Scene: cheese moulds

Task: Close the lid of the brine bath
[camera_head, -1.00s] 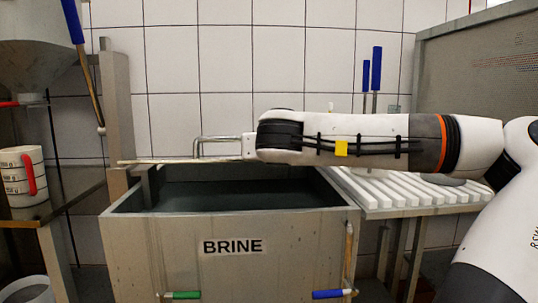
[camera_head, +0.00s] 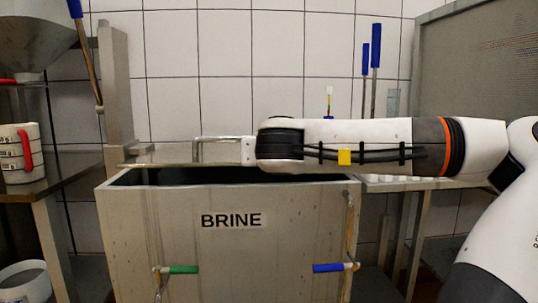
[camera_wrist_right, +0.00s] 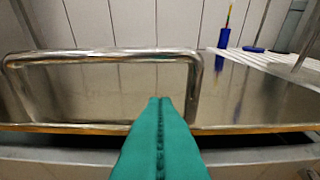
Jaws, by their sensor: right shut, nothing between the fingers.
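The brine bath (camera_head: 300,222) is a grey metal box labelled BRINE. Its metal lid (camera_head: 160,154) is seen nearly edge-on above the opening, with a dark gap between its front edge and the bath's front rim. A bar handle (camera_head: 212,138) stands on the lid. In the right wrist view, the shiny lid (camera_wrist_right: 95,92) and its handle (camera_wrist_right: 110,55) lie ahead. My right gripper (camera_wrist_right: 160,100) has green fingers shut together and empty, over the lid's front edge; contact is unclear. In the head view my right wrist hides the fingers and part of the lid. My left gripper is not in view.
A white slatted rack (camera_head: 400,179) adjoins the bath on the right, mostly behind my arm. A post (camera_head: 116,90) stands at the left. A jug (camera_head: 18,155) stands on the left shelf.

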